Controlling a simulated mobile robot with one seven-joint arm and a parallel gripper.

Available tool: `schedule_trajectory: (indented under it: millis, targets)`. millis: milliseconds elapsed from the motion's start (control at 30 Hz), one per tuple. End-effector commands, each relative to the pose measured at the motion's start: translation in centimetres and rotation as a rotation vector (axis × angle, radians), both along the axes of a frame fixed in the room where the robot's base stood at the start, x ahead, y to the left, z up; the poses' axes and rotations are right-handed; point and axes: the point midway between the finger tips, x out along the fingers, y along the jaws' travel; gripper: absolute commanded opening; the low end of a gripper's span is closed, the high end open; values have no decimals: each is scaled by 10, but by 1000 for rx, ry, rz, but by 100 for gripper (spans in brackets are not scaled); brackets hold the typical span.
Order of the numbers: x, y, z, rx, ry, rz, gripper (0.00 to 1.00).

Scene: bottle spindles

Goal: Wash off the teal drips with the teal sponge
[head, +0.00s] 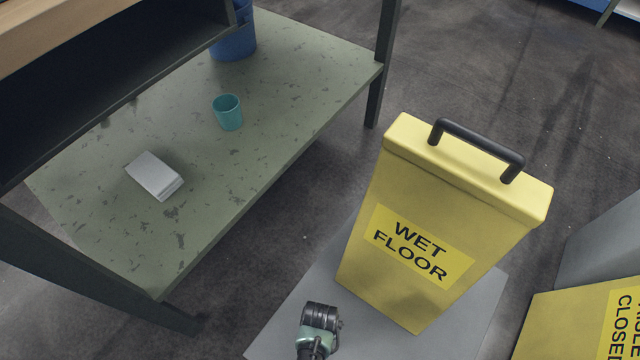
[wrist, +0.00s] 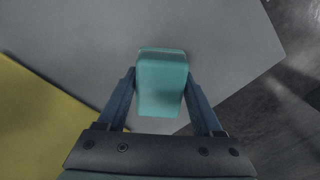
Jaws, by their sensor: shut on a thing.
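The teal sponge (wrist: 160,97) is a small rounded block in the middle of the wrist view. My gripper (wrist: 160,76) is shut on it, one dark blue finger on each side. Beneath it in the wrist view is a flat grey surface (wrist: 75,40); I cannot tell whether the sponge touches it. In the head view part of my arm shows at the bottom edge, but the sponge cannot be made out there. No teal drips can be made out in either view.
A yellow WET FLOOR box sign (head: 440,215) with a black handle stands on a grey slab (head: 300,320). Another yellow sign (head: 580,325) is at right. A green speckled shelf (head: 290,75) holds a teal cup (head: 228,113), a white block (head: 153,175) and a blue container (head: 235,42).

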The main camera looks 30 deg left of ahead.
Motion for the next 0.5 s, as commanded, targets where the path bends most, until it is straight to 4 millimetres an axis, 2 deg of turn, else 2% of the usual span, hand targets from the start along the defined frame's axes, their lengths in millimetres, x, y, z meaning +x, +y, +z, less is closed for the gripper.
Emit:
schedule_trajectory:
  millis: [33,500]
  targets:
    - [0,0,9,0,2,0,0]
    - [1,1,50,-1,1,-4,0]
